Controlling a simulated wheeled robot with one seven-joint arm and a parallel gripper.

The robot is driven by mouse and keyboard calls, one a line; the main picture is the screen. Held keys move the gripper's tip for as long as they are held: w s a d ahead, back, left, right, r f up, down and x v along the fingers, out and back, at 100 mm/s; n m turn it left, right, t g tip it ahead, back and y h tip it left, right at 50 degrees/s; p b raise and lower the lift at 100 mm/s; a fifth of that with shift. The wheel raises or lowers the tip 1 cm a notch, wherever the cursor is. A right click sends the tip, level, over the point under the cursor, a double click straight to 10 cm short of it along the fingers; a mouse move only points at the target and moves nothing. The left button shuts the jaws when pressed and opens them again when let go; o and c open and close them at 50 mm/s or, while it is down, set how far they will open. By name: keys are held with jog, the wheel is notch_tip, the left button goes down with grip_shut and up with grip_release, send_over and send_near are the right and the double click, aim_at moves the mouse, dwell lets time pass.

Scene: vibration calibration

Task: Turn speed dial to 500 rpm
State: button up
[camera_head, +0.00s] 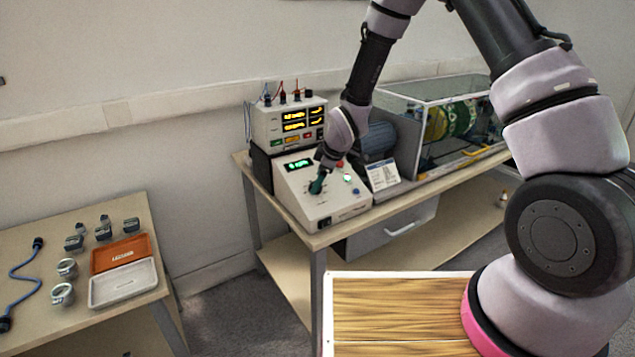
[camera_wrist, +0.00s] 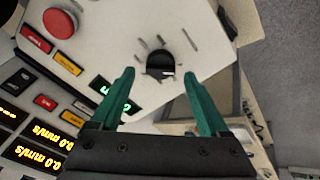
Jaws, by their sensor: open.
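The speed dial (camera_wrist: 160,64) is a black round knob on the light sloped face of the control box (camera_head: 295,190). In the wrist view it lies between and just beyond the tips of my open green fingers, with marks around it. My gripper (camera_wrist: 158,80) is empty and not visibly touching the dial. In the head view my gripper (camera_head: 317,186) is over the panel and hides the dial. A green display (camera_head: 299,164) is lit on the box; its digits are too blurred to read. It also shows beside a finger in the wrist view (camera_wrist: 100,85).
A red button (camera_wrist: 60,22) stands out near the dial. A meter unit (camera_head: 290,125) with yellow readouts is behind the box. A clear enclosure (camera_head: 440,120) with a motor and drum stands to the right. A side table (camera_head: 75,290) holds an orange-and-white case and small parts.

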jog(key=shift+x, duration=0.8)
grip_shut()
